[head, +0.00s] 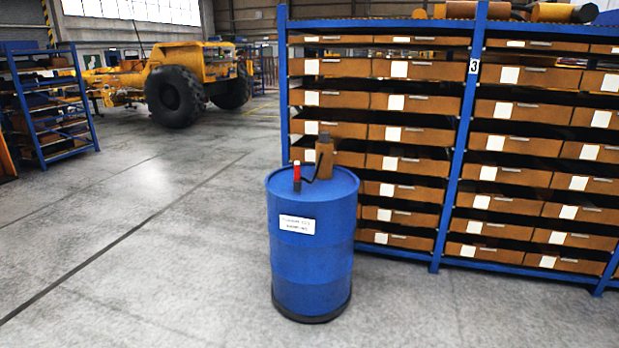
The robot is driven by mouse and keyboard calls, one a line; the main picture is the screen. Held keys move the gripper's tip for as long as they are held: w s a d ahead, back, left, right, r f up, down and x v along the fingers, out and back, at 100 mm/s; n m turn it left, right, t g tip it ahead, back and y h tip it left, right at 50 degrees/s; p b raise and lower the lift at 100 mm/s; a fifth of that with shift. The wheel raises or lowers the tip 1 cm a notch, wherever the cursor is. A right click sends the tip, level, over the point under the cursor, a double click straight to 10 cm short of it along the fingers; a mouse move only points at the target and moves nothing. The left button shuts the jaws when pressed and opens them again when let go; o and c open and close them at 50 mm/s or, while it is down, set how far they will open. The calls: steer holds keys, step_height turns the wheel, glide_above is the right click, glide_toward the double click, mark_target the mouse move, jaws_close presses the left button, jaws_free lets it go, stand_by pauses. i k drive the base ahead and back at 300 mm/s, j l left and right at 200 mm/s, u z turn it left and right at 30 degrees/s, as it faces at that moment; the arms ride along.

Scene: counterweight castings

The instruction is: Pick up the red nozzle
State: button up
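The red nozzle (297,172) stands upright on top of a blue drum (311,250), near the left part of its lid. Its upper part is red with a pale tip, and its lower part is dark. Behind it to the right on the lid stands a brown pump-like piece (325,160) with a dark top. A thin dark line, perhaps a hose, runs between the two. My gripper does not show in the head view.
A blue shelf rack (468,140) with brown drawers stands close behind the drum. A smaller blue rack (45,110) is at the left, and a yellow vehicle (185,80) is at the back. The grey floor (150,260) left and in front of the drum is clear.

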mark_target(297, 179)
steer(key=i+z, duration=0.1)
steer(key=i, duration=3.75)
steer(key=i+u, duration=0.1)
steer(key=i, duration=0.5)
steer(key=i+l+u, duration=0.1)
steer(key=i, duration=0.45)
